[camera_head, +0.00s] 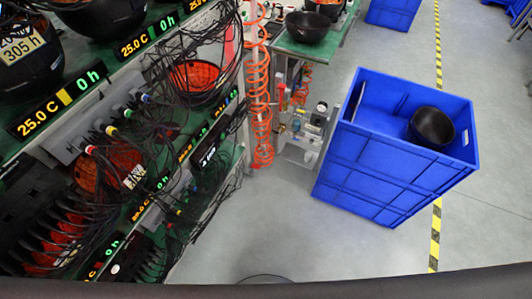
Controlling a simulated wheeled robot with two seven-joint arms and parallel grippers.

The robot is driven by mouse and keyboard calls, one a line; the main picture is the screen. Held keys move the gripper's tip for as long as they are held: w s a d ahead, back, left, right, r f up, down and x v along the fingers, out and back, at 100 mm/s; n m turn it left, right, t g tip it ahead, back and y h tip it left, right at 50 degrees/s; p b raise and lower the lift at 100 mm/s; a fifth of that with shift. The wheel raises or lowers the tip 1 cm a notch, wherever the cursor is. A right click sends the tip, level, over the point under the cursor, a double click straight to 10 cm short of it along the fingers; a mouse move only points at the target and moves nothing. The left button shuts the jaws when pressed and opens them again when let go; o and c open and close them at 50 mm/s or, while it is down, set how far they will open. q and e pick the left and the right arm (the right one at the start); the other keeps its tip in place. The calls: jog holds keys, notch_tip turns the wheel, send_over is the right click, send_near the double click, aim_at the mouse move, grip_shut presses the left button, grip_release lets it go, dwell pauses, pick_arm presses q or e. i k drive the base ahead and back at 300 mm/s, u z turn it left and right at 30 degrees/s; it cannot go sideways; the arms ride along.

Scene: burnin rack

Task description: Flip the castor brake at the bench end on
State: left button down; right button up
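A green-topped bench (328,52) stands at the upper middle, with a dark bowl (307,27) on its near end. I cannot make out a castor or its brake at any bench end. The foot of the tall rack (245,150) on the left is partly hidden by hanging black cables, and its lower end runs out of the picture at the bottom. Neither of my grippers is in view.
A blue crate (375,172) holding a black bowl (432,127) stands on the floor at right. An orange coiled hose (260,90) hangs beside the rack. Small fittings (305,125) stand below the bench. Grey floor (290,225) is clear at lower middle. Yellow-black tape (435,235) marks the floor.

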aim_at(254, 165)
jog(key=z, duration=0.45)
jog(key=i, duration=1.05)
jog(key=z, duration=0.45)
